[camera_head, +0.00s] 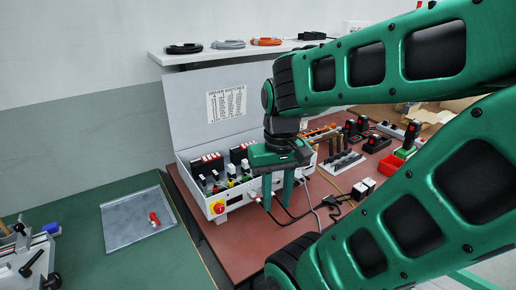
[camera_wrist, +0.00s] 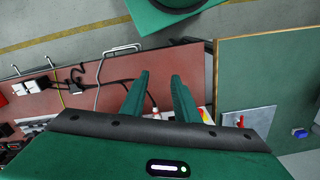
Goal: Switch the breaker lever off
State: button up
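An open grey control box (camera_head: 195,172) stands on the red-brown table, with its lid up. Its front carries a red rotary switch on a yellow plate (camera_head: 217,207), and several small levers and buttons line its upper panel. I cannot tell for sure which of these is the breaker lever. My gripper (camera_head: 277,207) points down in front of the box, to the right of the red-and-yellow switch and apart from it. Its two fingers are spread with nothing between them, also in the wrist view (camera_wrist: 159,78). There the red-and-yellow switch (camera_wrist: 207,117) shows partly behind the right finger.
Black cables (camera_head: 325,202) and a small white-and-black block (camera_head: 363,188) lie right of my gripper. Black tools (camera_head: 342,162) and red bins (camera_head: 390,164) stand farther back. A metal tray (camera_head: 125,232) with a red item (camera_head: 153,218) lies on the green table at left.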

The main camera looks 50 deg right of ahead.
jog(key=w+d+r+n, duration=0.1)
jog(key=w+d+r, duration=0.2)
jog(key=w+d, duration=0.6)
jog(key=w+d+r+n, duration=0.1)
jog(key=w+d+r, duration=0.1)
jog(key=w+d, duration=0.7)
jog(key=w+d+f+n, duration=0.2)
jog(key=w+d+f, duration=0.1)
jog(key=w+d, duration=0.55)
jog(key=f, duration=0.3)
jog(key=a+f, duration=0.1)
jog(key=f, duration=0.2)
jog(key=w+f, duration=0.1)
jog(key=f, duration=0.3)
jog(key=shift+a+f, duration=0.1)
jog(key=shift+a, duration=0.1)
grip_shut()
